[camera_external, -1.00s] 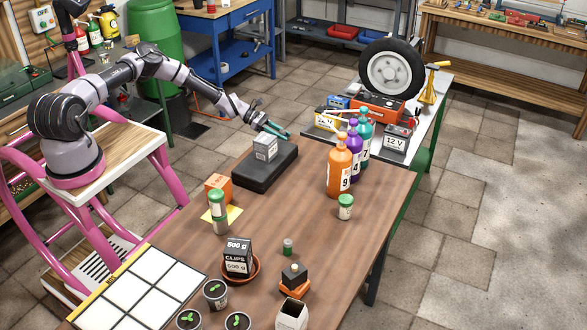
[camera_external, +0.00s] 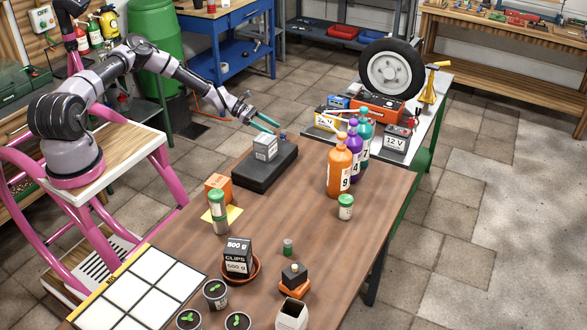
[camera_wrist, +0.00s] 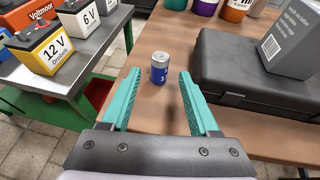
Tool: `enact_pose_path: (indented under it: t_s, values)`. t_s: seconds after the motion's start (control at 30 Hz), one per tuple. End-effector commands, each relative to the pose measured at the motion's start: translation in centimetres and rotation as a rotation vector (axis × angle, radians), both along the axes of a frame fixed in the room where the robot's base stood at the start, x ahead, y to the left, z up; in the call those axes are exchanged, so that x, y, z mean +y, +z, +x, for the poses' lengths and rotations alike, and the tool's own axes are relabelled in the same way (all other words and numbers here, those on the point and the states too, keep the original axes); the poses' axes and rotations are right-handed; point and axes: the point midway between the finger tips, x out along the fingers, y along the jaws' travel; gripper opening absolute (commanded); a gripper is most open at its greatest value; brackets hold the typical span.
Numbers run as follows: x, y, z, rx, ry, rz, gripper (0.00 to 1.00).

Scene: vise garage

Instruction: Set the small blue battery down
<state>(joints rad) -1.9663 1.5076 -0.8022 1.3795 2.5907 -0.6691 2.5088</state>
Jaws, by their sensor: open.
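The small blue battery (camera_wrist: 159,68) is a short cylinder with a grey top. It stands upright on the brown wooden table (camera_wrist: 150,28), and in the external view it is a tiny blue shape (camera_external: 283,136) at the table's far end, beyond the black case. My gripper (camera_wrist: 160,74) is open, with its teal fingers spread to either side of the battery in the wrist picture and a gap visible on both sides. In the external view my gripper (camera_external: 265,122) is a little above and left of the battery. Nothing is held in it.
A black case (camera_external: 262,178) with a grey box (camera_external: 265,147) on it is close to the right of the battery in the wrist view. Bottles (camera_external: 340,168) stand along the table's right side. A side bench with labelled batteries (camera_wrist: 52,47) is at the wrist view's left.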

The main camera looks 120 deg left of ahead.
Motion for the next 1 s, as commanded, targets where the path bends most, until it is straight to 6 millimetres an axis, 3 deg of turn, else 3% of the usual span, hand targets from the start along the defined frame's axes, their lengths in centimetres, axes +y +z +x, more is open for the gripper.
enact_pose_path:
  t_s: [0.1,0.3,0.7,0.77,0.87,1.0]
  values:
    - [-0.4,1.0,-2.5,0.002,0.002,0.0,0.61]
    - [-0.8,2.1,-5.2,0.001,0.0,0.0,0.61]
    - [-1.0,2.6,-5.9,0.002,-0.001,-0.003,0.61]
    - [-1.0,3.1,-5.1,0.01,-0.002,-0.011,0.61]
    - [-1.3,5.1,-2.1,0.044,0.011,-0.058,0.61]
    - [-2.6,10.0,5.2,0.13,0.083,-0.176,0.61]
